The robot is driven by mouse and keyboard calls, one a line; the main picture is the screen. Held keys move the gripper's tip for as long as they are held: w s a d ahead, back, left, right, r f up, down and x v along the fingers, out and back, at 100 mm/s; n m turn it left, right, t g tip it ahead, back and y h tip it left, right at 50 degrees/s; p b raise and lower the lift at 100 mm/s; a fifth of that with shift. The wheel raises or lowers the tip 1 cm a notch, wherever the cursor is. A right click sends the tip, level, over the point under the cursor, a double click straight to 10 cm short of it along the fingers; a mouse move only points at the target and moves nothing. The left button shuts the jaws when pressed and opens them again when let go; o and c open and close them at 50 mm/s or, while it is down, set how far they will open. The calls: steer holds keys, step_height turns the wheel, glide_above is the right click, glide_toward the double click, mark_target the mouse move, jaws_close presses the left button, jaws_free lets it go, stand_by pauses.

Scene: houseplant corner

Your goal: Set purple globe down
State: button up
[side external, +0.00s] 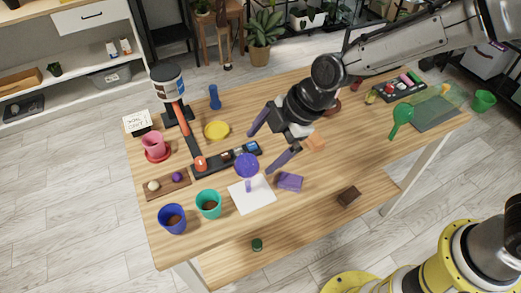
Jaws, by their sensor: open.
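The purple globe (247,166) has a round blue-purple head, with a short purple stem below it in the picture. The stem shows against the white square sheet (262,198), and the head overlaps the sheet's upper edge. I cannot tell whether the globe rests on the sheet or is above it. My gripper (259,153) is open, its two dark purple fingers spread wide. The fingertips point toward the globe, one above it in the picture and one close to its right. I see no clear grip on it.
A purple block (290,182) lies right of the sheet. A dark tray (212,164) lies behind the globe. Teal (209,205) and blue (172,220) pots stand to the left, near a wooden holder (166,187) with small balls.

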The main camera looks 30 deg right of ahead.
steer(key=shift+d+r, duration=0.1)
steer(key=shift+r, duration=0.1)
steer(key=s+d+r+m+t+h, duration=0.1)
steer(key=s+d+r+m, duration=0.4)
steer(key=d, duration=0.4)
steer(key=s+d+r+m+t+h, duration=0.1)
steer(key=s+d+r+m, duration=0.3)
steer(key=d+r, duration=0.45)
steer(key=s+d+f+m+h, duration=0.1)
steer(key=s+d+m+h, duration=0.1)
steer(key=s+d+m, duration=0.7)
steer(key=s+d, duration=0.3)
steer(key=s, duration=0.1)
steer(key=shift+s+f+m+h, duration=0.25)
steer(key=shift+f+m+h, duration=0.05)
